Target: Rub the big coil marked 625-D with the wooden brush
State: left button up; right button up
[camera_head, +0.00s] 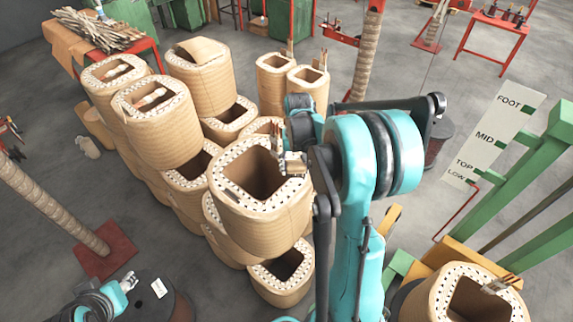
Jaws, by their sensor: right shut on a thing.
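My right gripper (294,158) is shut on a small pale-brown piece, which appears to be the wooden brush (295,167); the gripper and my arm hide most of it. It is at the right rim of a big tan coil (260,212) with a square hollow and a dotted top. I cannot tell whether brush and coil touch. No 625-D marking is legible on any coil, so I cannot tell which one bears it. My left gripper (130,281) is low at the left, away from the coils, above a dark drum; its opening is too small to judge.
Several more coils stand stacked behind and left of the big coil (205,82). A wrapped post on a red base (105,250) stands at left. A green frame and a FOOT-MID-TOP-LOW board (495,125) are at right, with another coil (440,300) at bottom right.

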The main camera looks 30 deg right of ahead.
jog(key=shift+w+r+p, duration=0.25)
jog(key=shift+r+p, duration=0.5)
jog(key=shift+r, duration=0.5)
jog(key=shift+s+r+p, duration=0.15)
jog(key=shift+r+p, duration=0.35)
jog(key=shift+r, duration=0.35)
jog(key=shift+f, duration=0.1)
